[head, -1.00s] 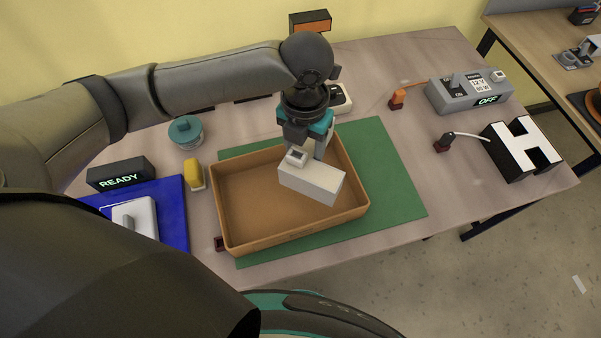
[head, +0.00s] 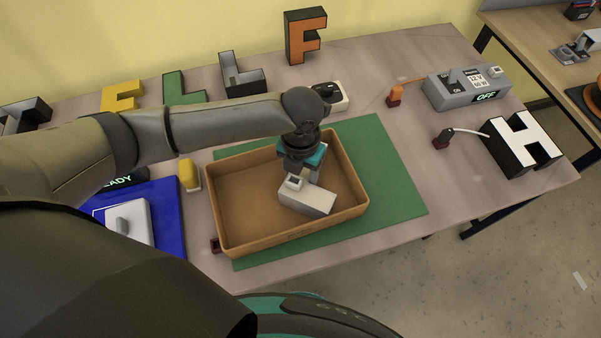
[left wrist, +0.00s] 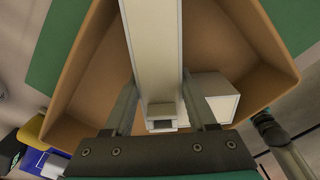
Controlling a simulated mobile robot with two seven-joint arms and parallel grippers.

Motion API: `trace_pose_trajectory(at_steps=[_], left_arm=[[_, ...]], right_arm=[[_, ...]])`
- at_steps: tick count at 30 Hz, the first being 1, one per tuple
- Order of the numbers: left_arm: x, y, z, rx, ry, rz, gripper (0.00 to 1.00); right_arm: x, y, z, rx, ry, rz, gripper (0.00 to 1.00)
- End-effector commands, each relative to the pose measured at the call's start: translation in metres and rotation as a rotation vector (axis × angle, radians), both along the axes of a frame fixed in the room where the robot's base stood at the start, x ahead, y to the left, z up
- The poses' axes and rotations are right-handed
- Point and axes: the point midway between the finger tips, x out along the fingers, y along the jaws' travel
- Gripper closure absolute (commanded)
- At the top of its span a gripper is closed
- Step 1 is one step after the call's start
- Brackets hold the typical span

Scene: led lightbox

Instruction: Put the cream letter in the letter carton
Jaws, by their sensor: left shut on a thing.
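The cream letter (head: 310,199) is a pale blocky piece low inside the brown letter carton (head: 290,232), right of its middle. My left gripper (head: 304,172) points down into the carton and is shut on the letter. In the left wrist view the letter (left wrist: 152,45) runs as a long bar between the two fingers (left wrist: 160,100), with a pale block face at the right. The carton wall (left wrist: 75,85) surrounds it there. Whether the letter touches the carton floor I cannot tell. My right gripper is not in view.
The carton stands on a green mat (head: 385,170). A yellow block (head: 188,174) and a blue mat (head: 168,210) are at its left. Coloured letters, including an orange F (head: 305,38), line the back. A grey OFF box (head: 466,88) and white H (head: 525,140) stand right.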

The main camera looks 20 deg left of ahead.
Motion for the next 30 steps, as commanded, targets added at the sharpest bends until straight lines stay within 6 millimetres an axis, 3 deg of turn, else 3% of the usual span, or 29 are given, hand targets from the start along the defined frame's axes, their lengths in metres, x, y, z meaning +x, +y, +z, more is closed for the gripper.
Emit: trace_pose_trajectory(at_steps=[3,4,11,22,30], left_arm=[[0.001,0.000,-0.003,-0.001,-0.002,0.000,1.00],[0.000,0.000,-0.003,0.000,0.000,0.000,0.39],[0.000,0.000,-0.003,0.000,0.000,0.000,0.14],[0.001,0.000,0.006,0.000,-0.001,0.000,0.13],[0.001,0.000,0.060,-0.001,-0.005,0.000,0.13]], right_arm=[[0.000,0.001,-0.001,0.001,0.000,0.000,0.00],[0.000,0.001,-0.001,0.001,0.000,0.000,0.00],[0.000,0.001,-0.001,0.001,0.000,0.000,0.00],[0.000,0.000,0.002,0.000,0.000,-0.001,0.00],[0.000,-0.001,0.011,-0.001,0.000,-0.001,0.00]])
